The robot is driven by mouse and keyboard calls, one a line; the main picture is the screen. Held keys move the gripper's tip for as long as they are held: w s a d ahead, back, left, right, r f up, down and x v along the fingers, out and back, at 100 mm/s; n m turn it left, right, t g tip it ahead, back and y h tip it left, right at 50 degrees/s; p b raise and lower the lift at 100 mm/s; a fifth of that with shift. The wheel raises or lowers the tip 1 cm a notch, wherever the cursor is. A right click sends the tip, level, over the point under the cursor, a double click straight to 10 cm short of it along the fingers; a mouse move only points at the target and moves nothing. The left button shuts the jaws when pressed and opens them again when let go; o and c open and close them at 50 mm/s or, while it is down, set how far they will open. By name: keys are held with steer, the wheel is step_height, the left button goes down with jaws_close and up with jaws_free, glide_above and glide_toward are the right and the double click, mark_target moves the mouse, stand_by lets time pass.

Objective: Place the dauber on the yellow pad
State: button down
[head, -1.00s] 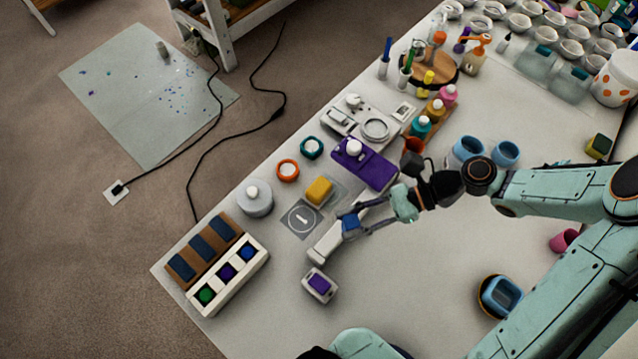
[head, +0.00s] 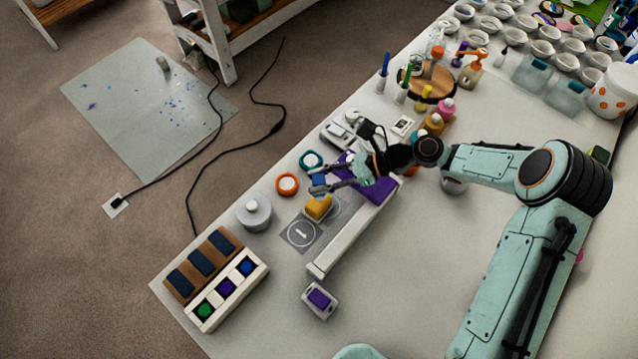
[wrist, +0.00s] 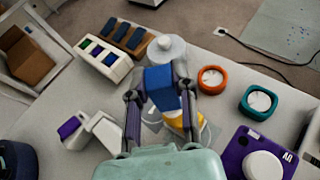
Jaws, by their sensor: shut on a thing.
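My gripper (head: 319,183) is shut on a blue block, which I take to be the dauber (wrist: 159,88). In the wrist view the dauber sits between the two fingertips (wrist: 160,80). The yellow pad (head: 318,207) rests on a clear tray on the table. In the head view the dauber shows just above the pad in the picture, and the fingers partly cover that area. In the wrist view the yellow pad (wrist: 176,119) shows behind and below the dauber, partly hidden by it and a finger. I cannot tell whether they touch.
A long white bar (head: 345,240) lies right of the pad. A grey lidded pot (head: 254,213), an orange ring (head: 287,184) and a teal ring (head: 311,160) stand nearby. A purple box (wrist: 243,150) is close by.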

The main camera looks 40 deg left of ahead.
steer(key=shift+w+a+f, duration=0.15)
steer(key=shift+a+f, duration=0.05)
steer(key=shift+f, duration=0.15)
step_height(320, 180, down, 3)
steer(key=shift+a+f, duration=0.1)
steer(key=shift+f, duration=0.05)
steer(key=c, duration=0.9)
jaws_free()
steer(key=shift+w, duration=0.1)
steer(key=v, duration=1.2)
